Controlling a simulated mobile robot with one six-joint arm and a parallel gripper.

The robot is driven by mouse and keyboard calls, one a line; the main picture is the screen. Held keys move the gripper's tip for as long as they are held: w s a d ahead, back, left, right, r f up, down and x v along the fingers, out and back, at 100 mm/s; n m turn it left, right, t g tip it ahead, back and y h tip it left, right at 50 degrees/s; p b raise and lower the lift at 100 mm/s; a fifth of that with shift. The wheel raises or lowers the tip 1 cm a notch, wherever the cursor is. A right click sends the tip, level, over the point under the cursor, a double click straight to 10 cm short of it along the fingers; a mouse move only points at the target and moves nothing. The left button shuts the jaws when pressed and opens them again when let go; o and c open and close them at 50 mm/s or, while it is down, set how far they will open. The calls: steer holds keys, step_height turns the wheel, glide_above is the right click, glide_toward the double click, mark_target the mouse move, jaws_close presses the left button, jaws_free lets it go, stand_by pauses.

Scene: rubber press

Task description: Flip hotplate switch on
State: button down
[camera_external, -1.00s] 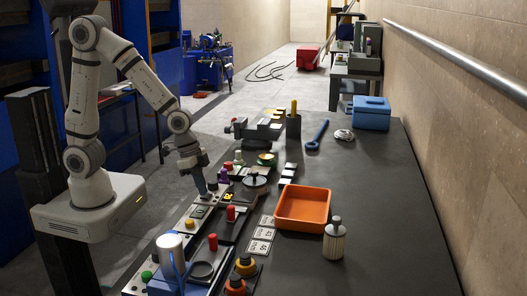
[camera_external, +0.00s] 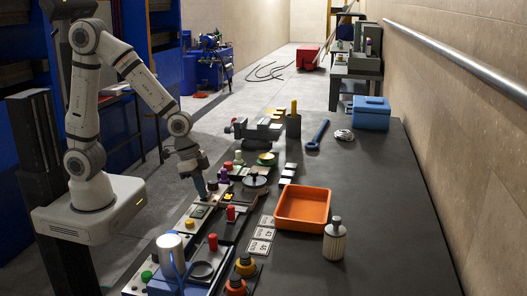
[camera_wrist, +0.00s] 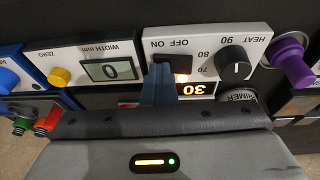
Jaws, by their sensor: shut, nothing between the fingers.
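The hotplate's white control panel (camera_wrist: 225,48) shows upside down in the wrist view, with OFF and ON printed on it. The dark rocker switch (camera_wrist: 181,66) sits by those labels, with an orange-white glow at its lower edge. My gripper (camera_wrist: 162,72) is shut and empty. Its blue-grey fingertips are at the switch's left side and cover part of it; I cannot tell whether they touch. In the external view, my gripper (camera_external: 203,194) points down over the row of devices, left of the dark round hotplate (camera_external: 255,182).
In the wrist view, a black heat knob (camera_wrist: 236,62) and a purple knob (camera_wrist: 291,55) stand to the right. A grey width display (camera_wrist: 112,70) and yellow zero button (camera_wrist: 59,76) are to the left. An orange tray (camera_external: 303,221) lies on the bench; its right side is mostly clear.

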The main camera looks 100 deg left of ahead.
steer(key=shift+a+r, duration=0.15)
steer(key=shift+a, duration=0.5)
steer(key=shift+r, duration=0.1)
steer(key=shift+r, duration=0.2)
steer(key=r+p, duration=0.3)
steer(key=r, duration=0.1)
steer(key=shift+d, duration=0.3)
step_height(320, 180, up, 9)
steer(key=s+d+b, duration=0.1)
steer(key=s+d, duration=0.1)
steer(key=s, duration=0.1)
steer(key=shift+d+f, duration=0.15)
steer(key=shift+d, duration=0.1)
steer(key=shift+w, duration=0.1)
